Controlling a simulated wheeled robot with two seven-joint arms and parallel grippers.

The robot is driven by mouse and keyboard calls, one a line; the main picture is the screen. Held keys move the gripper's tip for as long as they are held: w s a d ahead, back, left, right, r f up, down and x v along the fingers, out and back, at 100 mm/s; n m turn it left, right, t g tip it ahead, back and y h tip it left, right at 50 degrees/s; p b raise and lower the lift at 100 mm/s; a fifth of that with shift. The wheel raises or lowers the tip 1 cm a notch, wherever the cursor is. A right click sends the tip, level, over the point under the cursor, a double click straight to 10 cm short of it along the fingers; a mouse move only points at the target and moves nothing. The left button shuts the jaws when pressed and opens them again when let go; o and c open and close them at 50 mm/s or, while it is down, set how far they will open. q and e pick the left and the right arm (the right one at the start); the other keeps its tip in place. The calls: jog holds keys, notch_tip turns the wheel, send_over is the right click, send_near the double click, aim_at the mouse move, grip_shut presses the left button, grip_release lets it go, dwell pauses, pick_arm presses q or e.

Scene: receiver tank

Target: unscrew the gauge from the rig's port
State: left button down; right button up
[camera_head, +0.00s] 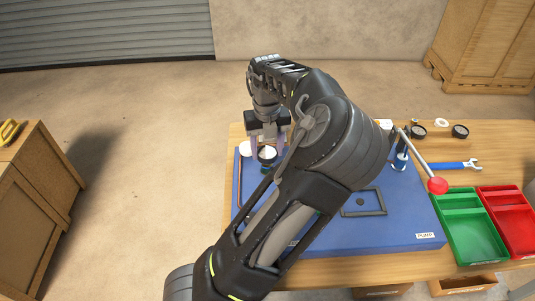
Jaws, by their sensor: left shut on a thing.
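The gauge (267,154), small and round with a dark rim and a pale face, is over the back left of the blue rig (402,222). My left gripper (268,150) points down with its two fingers on either side of the gauge, shut on it. The port under the gauge is hidden, so I cannot tell whether the gauge sits in it. My left arm crosses in front and covers much of the rig's middle. My right gripper is not in view.
A lever with a red knob (438,186) sticks out at the rig's right. Loose round parts (460,131) lie at the table's back right. A wooden crate (38,210) stands left.

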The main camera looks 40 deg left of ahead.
pick_arm(q)
jog(key=c, duration=0.5)
grip_release()
